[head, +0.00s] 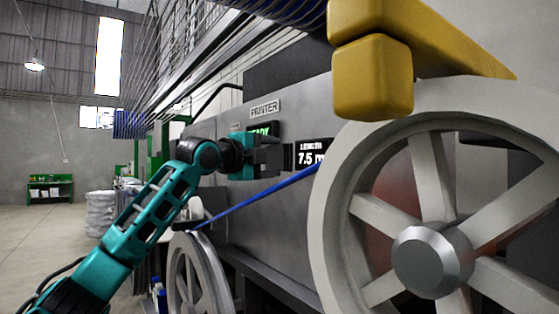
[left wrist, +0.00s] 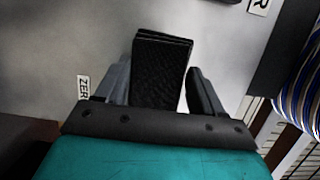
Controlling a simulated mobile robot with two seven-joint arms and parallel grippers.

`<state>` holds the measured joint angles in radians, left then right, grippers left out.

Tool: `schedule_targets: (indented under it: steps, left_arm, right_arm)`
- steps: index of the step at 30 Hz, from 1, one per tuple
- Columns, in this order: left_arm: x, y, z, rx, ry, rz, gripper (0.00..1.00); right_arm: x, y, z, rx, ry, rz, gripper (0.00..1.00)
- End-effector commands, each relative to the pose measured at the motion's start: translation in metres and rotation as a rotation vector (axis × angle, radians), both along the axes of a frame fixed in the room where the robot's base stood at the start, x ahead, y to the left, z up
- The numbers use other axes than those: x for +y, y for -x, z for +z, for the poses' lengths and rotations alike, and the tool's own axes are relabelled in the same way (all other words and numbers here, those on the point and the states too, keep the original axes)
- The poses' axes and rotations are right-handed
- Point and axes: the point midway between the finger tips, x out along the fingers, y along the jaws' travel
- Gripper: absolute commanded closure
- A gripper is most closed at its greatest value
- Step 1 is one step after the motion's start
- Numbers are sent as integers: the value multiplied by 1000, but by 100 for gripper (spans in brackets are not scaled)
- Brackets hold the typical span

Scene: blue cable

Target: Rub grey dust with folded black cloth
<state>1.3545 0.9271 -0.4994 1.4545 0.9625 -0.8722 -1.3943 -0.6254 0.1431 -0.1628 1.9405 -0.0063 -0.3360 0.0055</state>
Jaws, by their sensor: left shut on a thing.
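My left gripper (head: 267,157) is at the front of the grey printer machine, beside its green-lit display (head: 260,129). In the left wrist view, the folded black cloth (left wrist: 160,72) stands between the two fingers, which are shut on it. Its layered folded edge faces the pale grey machine surface; I cannot tell whether it touches. In the head view I cannot make out the cloth behind the gripper. I cannot make out any grey dust in either view. My right gripper is not in view.
A blue cable (head: 262,193) runs below my left gripper, between a large pale spoked wheel (head: 337,200) and a smaller wheel (head: 190,265). A yellow block (head: 372,75) overhangs at upper right. Striped cable (left wrist: 310,80) lies at the wrist view's right. Open floor lies left.

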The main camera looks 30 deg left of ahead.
Motion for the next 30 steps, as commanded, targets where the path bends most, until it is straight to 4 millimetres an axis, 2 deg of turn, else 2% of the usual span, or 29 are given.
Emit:
schedule_targets:
  steps: [6,17,27,30]
  left_arm:
    - [5,12,-1,1,-1,0,56]
    - [6,14,-1,0,0,0,56]
    - [16,39,-1,1,0,1,56]
    - [17,41,0,1,-1,1,56]
  right_arm:
    - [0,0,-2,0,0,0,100]
    - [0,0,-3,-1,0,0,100]
    - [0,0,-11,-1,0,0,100]
    - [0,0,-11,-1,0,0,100]
